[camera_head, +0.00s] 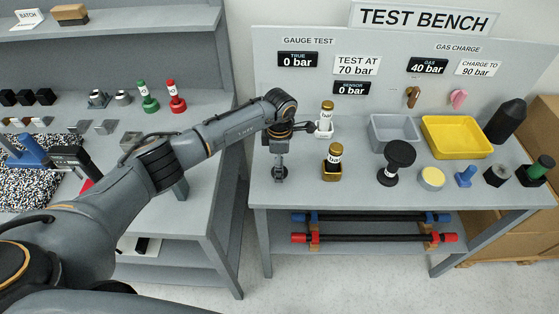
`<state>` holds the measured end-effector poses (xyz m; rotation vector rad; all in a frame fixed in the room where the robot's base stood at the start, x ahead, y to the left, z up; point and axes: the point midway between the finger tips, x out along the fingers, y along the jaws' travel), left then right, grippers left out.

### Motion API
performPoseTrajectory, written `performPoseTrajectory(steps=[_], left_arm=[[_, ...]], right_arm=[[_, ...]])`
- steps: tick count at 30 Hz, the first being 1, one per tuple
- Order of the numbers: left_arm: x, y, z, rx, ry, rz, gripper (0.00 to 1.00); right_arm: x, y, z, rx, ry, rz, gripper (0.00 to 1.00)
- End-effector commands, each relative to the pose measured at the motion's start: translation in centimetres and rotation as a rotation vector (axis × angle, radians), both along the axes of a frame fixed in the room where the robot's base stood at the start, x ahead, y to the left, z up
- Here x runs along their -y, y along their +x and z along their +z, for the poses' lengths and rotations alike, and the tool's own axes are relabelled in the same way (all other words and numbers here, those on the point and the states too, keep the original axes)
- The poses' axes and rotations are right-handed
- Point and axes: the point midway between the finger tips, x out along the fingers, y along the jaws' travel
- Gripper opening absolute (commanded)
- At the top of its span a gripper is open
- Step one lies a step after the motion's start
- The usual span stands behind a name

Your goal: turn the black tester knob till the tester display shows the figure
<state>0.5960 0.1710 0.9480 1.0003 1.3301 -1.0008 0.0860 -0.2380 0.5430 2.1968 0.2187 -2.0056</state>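The black knob (399,154) is a wide round cap on a short stem, standing on the bench top. Behind it are black displays: TRUE (298,59) and SENSOR (352,88) both read 0 bar. A white sign (357,66) reads TEST AT 70 bar. The GAS display (427,66) reads 40 bar, beside a CHARGE TO 90 bar sign (478,68). My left gripper (290,138) is over the bench's left end, left of and apart from the knob. Its fingers are small and partly hidden, so its opening is unclear. My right gripper is out of view.
A grey tray (394,120) and yellow tray (457,120) lie behind. Right of the knob are a yellow-topped round piece (432,178) and a blue piece (466,175).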

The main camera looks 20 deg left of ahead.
Motion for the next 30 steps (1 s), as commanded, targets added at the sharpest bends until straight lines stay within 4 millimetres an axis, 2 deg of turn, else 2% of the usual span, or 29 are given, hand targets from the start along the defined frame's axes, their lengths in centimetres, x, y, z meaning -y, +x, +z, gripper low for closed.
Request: performPoseTrajectory(steps=[6,14,23,30], left_arm=[[0.0,0.0,0.0,0.001,-0.001,0.000,0.94],[0.0,0.0,0.0,0.001,-0.001,0.000,0.41],[0.0,0.0,-0.1,0.001,0.000,0.020,0.40],[-0.1,0.1,-0.2,0.003,0.001,0.132,0.40]], right_arm=[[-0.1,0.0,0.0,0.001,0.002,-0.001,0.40],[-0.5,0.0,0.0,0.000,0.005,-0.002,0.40],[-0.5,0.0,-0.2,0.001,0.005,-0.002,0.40],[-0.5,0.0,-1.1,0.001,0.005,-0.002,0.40]])
